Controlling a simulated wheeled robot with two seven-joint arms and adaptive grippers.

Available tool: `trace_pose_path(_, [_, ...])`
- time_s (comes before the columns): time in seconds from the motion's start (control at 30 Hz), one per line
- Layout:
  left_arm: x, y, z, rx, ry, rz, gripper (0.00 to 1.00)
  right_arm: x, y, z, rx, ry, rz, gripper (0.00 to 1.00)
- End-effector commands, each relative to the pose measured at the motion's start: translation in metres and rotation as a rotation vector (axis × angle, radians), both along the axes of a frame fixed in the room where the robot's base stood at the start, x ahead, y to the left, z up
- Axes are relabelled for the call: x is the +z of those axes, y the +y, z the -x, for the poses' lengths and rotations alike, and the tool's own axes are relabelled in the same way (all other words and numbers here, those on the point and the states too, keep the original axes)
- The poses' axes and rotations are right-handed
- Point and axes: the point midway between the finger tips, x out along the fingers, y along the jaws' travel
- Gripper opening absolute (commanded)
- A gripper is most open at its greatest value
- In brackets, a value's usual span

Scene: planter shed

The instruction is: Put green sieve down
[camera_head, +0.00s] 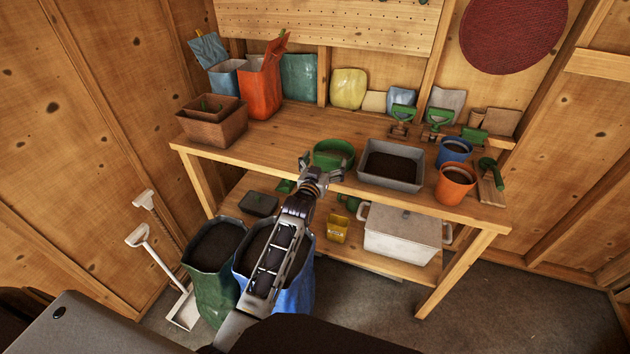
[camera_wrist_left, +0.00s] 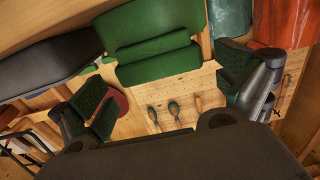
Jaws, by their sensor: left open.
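The green sieve (camera_head: 333,152) rests on the wooden workbench (camera_head: 275,142), near its front edge and left of a grey soil tray. In the left wrist view the sieve (camera_wrist_left: 150,42) fills the upper middle, beyond the fingers. My left gripper (camera_head: 322,172) is at the front of the sieve, partly covering its lower side. In the left wrist view its two dark green finger pads (camera_wrist_left: 168,88) are spread wide with nothing between them. Whether a finger touches the sieve cannot be told. My right gripper is not in view.
The grey soil tray (camera_head: 392,165) stands close right of the sieve, with blue (camera_head: 454,152) and orange (camera_head: 455,184) pots beyond it. Brown planters (camera_head: 212,125) and an orange bag (camera_head: 260,87) stand at the left. The bench between planters and sieve is clear.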

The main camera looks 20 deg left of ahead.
Motion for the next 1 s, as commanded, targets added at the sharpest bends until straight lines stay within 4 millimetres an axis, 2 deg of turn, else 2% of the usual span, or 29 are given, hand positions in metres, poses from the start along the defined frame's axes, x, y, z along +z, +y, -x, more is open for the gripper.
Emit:
trace_pose_path(0.33, [0.000, 0.001, 0.031, 0.000, 0.001, 0.000, 1.00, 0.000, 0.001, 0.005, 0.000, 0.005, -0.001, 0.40])
trace_pose_path(0.73, [-0.001, 0.002, 0.065, 0.000, 0.001, 0.000, 1.00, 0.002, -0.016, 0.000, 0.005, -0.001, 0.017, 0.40])
trace_pose_path(1.0, [-0.001, 0.003, 0.087, 0.000, 0.001, 0.000, 1.00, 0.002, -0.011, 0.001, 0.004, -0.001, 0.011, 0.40])
